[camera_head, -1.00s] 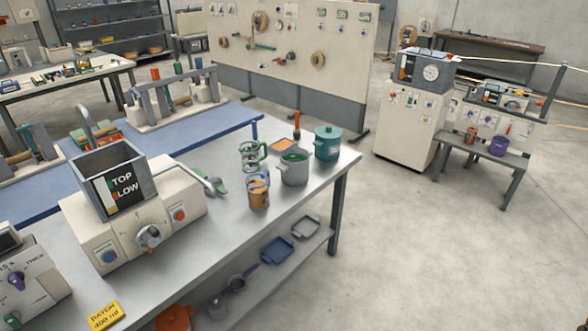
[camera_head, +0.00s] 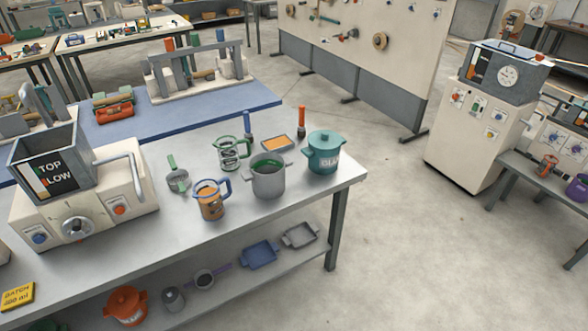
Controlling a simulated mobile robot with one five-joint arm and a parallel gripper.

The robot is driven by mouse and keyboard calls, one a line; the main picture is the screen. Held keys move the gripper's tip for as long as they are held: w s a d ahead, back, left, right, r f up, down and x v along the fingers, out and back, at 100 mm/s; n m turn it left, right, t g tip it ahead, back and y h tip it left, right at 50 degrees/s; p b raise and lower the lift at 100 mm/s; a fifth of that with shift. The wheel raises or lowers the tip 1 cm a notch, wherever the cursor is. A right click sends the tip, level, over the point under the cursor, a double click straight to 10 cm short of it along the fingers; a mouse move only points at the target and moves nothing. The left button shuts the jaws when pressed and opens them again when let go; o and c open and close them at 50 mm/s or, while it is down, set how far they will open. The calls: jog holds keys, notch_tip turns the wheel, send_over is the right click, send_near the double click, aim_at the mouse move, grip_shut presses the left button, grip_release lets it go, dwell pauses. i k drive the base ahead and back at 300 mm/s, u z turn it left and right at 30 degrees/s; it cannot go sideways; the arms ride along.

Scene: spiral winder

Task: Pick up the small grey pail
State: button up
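A grey two-handled pot (camera_head: 268,180) with green contents stands upright on the metal table (camera_head: 270,222), near its right end. A smaller grey pail-like vessel (camera_head: 173,299) stands on the table's lower shelf (camera_head: 225,292), toward the front. I cannot tell for certain which of the two is the small grey pail. My gripper is not in view.
Around the grey pot stand a teal lidded pot (camera_head: 324,154), an orange-filled jug (camera_head: 210,202), a green-framed jug (camera_head: 232,154) and an orange tray (camera_head: 277,143). An orange pot (camera_head: 126,306) and a blue tray (camera_head: 259,254) are on the shelf.

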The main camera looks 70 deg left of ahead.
aim_at(266, 172)
jog(key=u, duration=0.2)
jog(key=i, duration=0.2)
jog(key=u, duration=1.1)
jog(key=k, duration=0.1)
jog(key=u, duration=2.3)
jog(key=i, duration=1)
jog(key=u, duration=0.25)
